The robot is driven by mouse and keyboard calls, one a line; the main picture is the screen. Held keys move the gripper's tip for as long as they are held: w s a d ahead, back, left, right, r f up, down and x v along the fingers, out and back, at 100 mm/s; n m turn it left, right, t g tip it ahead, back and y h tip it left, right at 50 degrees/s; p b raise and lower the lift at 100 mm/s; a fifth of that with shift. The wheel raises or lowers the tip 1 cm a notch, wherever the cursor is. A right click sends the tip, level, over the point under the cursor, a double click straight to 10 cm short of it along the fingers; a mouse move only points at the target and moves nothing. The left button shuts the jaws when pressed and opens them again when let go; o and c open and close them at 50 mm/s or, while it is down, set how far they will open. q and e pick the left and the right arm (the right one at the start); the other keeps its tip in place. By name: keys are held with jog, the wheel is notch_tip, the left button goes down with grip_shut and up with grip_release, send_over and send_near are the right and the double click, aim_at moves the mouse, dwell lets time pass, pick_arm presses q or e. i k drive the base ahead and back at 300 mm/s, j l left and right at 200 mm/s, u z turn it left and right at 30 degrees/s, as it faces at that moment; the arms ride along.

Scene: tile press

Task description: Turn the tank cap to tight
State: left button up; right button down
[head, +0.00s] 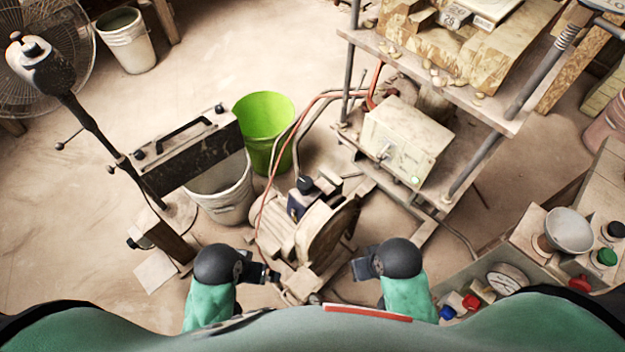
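A small motor or pump machine (325,235) stands on the floor in front of me, in the middle of the head view. A round black cap or knob (305,185) sits on the dark blue part on top of it; I cannot tell for certain that this is the tank cap, or how tight it is. My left gripper (268,275) is near the machine's lower left side, apart from the black cap. My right gripper (358,268) is to the machine's lower right, also apart from the cap. Nothing shows held in either gripper, but their finger gaps are too small to judge.
A lime green bucket (263,118) and a dusty white bucket (222,190) stand behind the machine. A metal rack (425,60) with a beige box (405,140) is at the back right. Orange hoses (290,145) run to the machine. A bench with a gauge (507,278) lies right.

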aim_at(303, 182)
jog(key=k+l+u, duration=0.15)
jog(key=k, duration=0.35)
jog(key=k+l+u, duration=0.1)
jog(key=k+l, duration=0.2)
